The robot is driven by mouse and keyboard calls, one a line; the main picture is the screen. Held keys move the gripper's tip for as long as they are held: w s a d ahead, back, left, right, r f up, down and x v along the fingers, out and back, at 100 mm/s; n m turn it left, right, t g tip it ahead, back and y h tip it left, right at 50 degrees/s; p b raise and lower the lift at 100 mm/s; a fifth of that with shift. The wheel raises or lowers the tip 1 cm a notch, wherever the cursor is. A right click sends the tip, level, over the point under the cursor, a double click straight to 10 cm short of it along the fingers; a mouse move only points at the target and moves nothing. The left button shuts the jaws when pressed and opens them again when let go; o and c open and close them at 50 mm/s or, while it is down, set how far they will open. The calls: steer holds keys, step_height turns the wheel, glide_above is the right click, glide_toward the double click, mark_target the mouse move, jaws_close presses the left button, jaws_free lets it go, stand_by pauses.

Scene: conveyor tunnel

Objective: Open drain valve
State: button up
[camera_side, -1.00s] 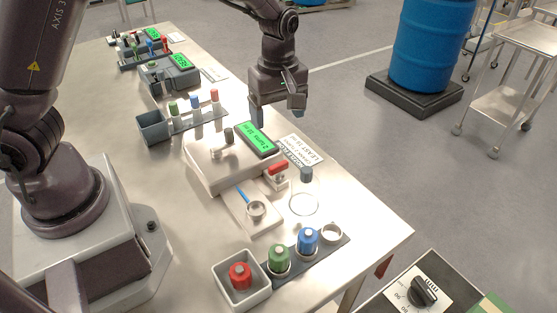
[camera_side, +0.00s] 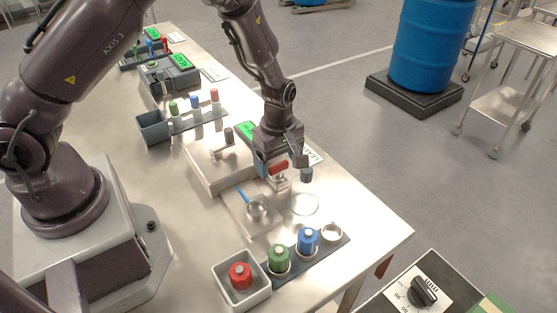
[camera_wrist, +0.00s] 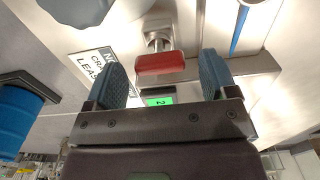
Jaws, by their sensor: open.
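The drain valve has a red handle (camera_side: 279,167) at the front right of the pale scale-like unit (camera_side: 205,170). In the wrist view the red handle (camera_wrist: 160,63) sits crosswise on a metal stem, between the two blue-grey finger pads. My gripper (camera_side: 281,164) is open and low over the valve, with one finger on each side of the handle. In the wrist view my gripper (camera_wrist: 163,76) shows gaps between both fingers and the handle. Part of the valve body is hidden in the side view.
A clear round glass vessel (camera_side: 304,205) stands in front of the valve, with a dark stopper-like piece (camera_side: 306,175) by my gripper. Capped bottles stand in a dark rack (camera_side: 338,243) at the front.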

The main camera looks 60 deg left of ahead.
steer(key=shift+f, duration=0.25)
steer(key=c, duration=0.9)
steer(key=shift+c, duration=0.2)
